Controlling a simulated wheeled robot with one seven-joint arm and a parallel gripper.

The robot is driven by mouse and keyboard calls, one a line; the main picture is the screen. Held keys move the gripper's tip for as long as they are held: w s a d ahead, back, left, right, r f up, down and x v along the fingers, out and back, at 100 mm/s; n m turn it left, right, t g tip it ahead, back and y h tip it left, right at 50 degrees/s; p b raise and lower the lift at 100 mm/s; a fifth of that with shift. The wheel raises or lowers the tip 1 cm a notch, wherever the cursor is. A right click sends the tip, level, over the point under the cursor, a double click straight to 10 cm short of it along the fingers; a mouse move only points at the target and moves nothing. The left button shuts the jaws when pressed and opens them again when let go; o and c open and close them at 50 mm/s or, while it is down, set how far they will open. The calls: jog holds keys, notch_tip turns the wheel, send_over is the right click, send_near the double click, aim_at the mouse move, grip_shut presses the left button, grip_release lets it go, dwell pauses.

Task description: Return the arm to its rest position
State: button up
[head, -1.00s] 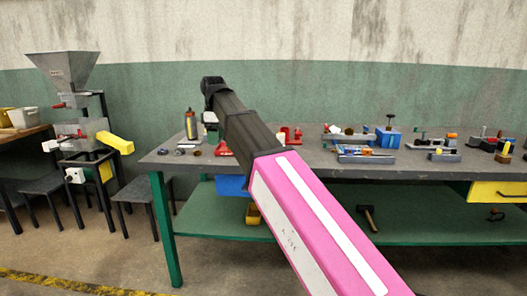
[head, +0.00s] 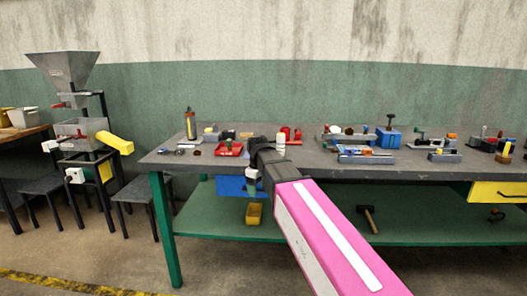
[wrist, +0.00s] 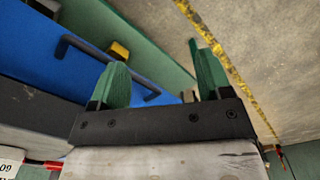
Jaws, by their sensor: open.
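My gripper (wrist: 160,78) shows in the wrist view with its two green fingers apart and nothing between them. In the head view my pink and black arm reaches up from the bottom right, and its dark end (head: 262,160) is at the front edge of the workbench (head: 330,172). The gripper hangs in front of the blue drawer (head: 230,187) there, and its fingers are small and partly hidden by the wrist. In the wrist view the blue drawer (wrist: 40,45) with its dark handle lies beyond and left of the fingers.
The bench top holds a red tray (head: 229,149), a blue box (head: 389,138) and several tools. A yellow bin (head: 254,214) and a hammer (head: 368,218) lie on the green lower shelf (head: 320,215). A hopper machine (head: 75,120) stands at left. The floor in front is clear.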

jog(key=s+d+f+m, duration=0.5)
jog(key=d+f, duration=0.5)
jog(key=f, duration=0.2)
jog(key=s+d+f+m, duration=0.5)
jog(key=s+d+f, duration=0.3)
jog(key=d+f, duration=0.3)
jog(key=shift+s+f, duration=0.15)
jog(key=shift+f, duration=0.6)
